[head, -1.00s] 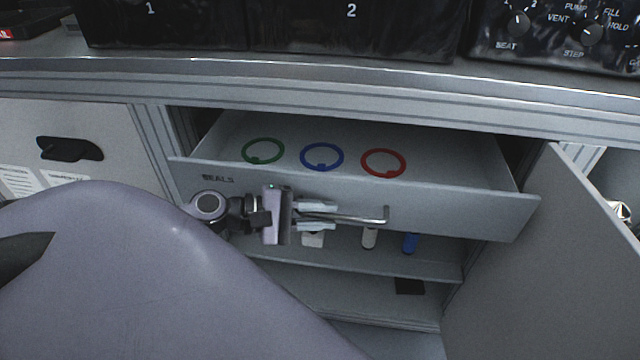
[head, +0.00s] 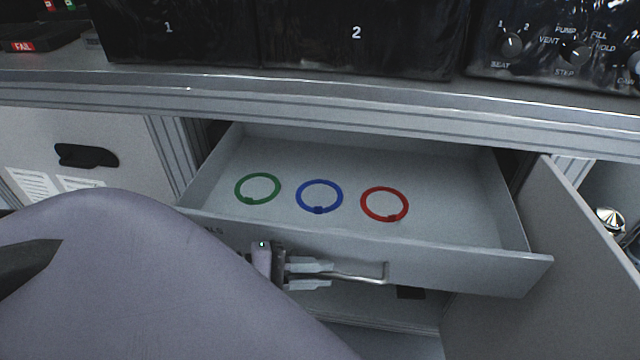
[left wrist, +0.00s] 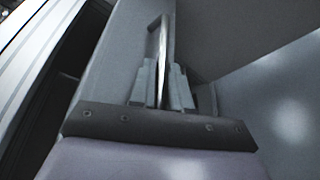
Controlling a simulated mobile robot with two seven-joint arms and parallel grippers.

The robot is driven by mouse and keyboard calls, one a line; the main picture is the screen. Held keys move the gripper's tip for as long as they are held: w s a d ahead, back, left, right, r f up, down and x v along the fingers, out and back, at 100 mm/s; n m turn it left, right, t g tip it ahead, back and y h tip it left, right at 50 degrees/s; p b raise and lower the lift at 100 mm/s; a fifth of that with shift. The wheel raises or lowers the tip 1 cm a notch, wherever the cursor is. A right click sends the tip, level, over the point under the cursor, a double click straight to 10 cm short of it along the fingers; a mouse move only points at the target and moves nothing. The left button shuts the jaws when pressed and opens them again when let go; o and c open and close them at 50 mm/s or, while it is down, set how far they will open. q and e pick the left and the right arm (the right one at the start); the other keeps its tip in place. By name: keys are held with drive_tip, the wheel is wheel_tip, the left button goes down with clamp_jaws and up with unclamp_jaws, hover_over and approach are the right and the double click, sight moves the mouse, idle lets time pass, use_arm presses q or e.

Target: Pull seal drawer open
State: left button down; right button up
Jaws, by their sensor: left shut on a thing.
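The seal drawer (head: 460,262) stands well out of the cabinet in the head view, its inside in plain sight. A green ring (head: 258,187), a blue ring (head: 319,196) and a red ring (head: 384,204) lie in a row on its floor. My left gripper (head: 328,275) is shut on the drawer's bar handle (head: 372,279), at the front face. In the left wrist view the fingers (left wrist: 161,88) close on both sides of the handle (left wrist: 157,42). The drawer's label is partly hidden behind my arm. My right gripper is not in view.
An open cabinet door (head: 545,260) stands right of the drawer, close to its front corner. A worktop edge (head: 400,115) runs above, with black boxes (head: 360,35) and a control panel (head: 560,45) on it. A closed door with a black latch (head: 85,156) is at left.

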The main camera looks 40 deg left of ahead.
use_arm(q)
drive_tip(key=s+d, duration=0.2)
drive_tip(key=s, duration=0.1)
drive_tip(key=shift+a, duration=0.1)
drive_tip(key=c, duration=1.4)
unclamp_jaws()
drive_tip(key=shift+c, duration=0.2)
drive_tip(key=v, duration=0.7)
drive_tip(key=shift+b, duration=0.35)
drive_tip(key=shift+s, duration=0.1)
